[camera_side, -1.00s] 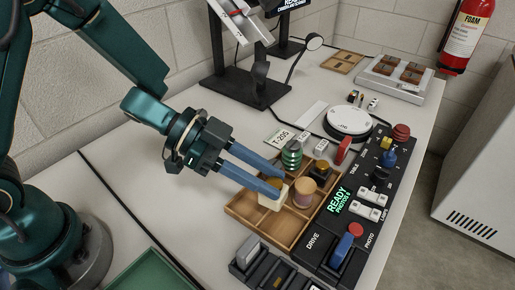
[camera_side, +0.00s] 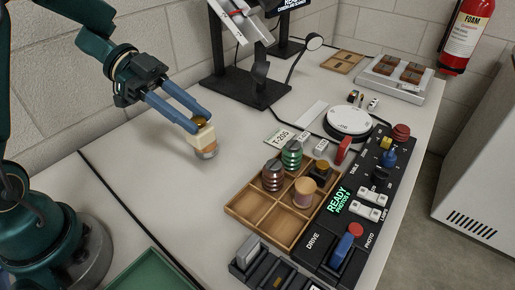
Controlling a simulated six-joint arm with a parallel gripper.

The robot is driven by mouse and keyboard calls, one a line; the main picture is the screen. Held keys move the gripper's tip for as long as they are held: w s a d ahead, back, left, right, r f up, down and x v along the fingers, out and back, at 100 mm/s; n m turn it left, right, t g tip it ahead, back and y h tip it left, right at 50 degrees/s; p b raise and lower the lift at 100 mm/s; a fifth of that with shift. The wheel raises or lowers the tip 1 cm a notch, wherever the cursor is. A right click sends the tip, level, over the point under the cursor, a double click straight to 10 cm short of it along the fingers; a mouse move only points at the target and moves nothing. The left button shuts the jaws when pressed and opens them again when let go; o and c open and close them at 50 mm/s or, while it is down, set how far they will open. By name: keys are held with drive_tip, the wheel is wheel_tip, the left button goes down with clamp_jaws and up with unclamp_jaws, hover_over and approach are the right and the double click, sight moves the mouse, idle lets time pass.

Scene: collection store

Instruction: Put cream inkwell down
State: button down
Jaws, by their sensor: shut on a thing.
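The cream inkwell (camera_side: 204,137), a pale blocky piece with a gold-coloured top, is over the white table left of the wooden tray. My gripper (camera_side: 200,125) has its blue fingers shut on the inkwell near its top.
In or beside the tray stand a dark red ribbed jar (camera_side: 272,176), a green ribbed jar (camera_side: 292,155), a pinkish round piece (camera_side: 303,194) and a dark yellow-topped piece (camera_side: 321,171). A control panel (camera_side: 345,205) borders the tray's right. The table (camera_side: 140,165) left is clear.

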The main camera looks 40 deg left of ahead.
drive_tip(key=shift+w+a+f, duration=0.1)
drive_tip(key=shift+a+f, duration=0.15)
drive_tip(key=shift+n, duration=0.3)
drive_tip(key=x, duration=0.4)
drive_tip(key=s+x, duration=0.1)
drive_tip(key=x, duration=0.3)
drive_tip(key=s+x, duration=0.1)
drive_tip(key=x, duration=0.3)
drive_tip(key=shift+d+f, duration=0.35)
drive_tip(key=shift+f, duration=2.25)
drive_tip(key=shift+f, duration=0.1)
drive_tip(key=c, duration=0.6)
unclamp_jaws()
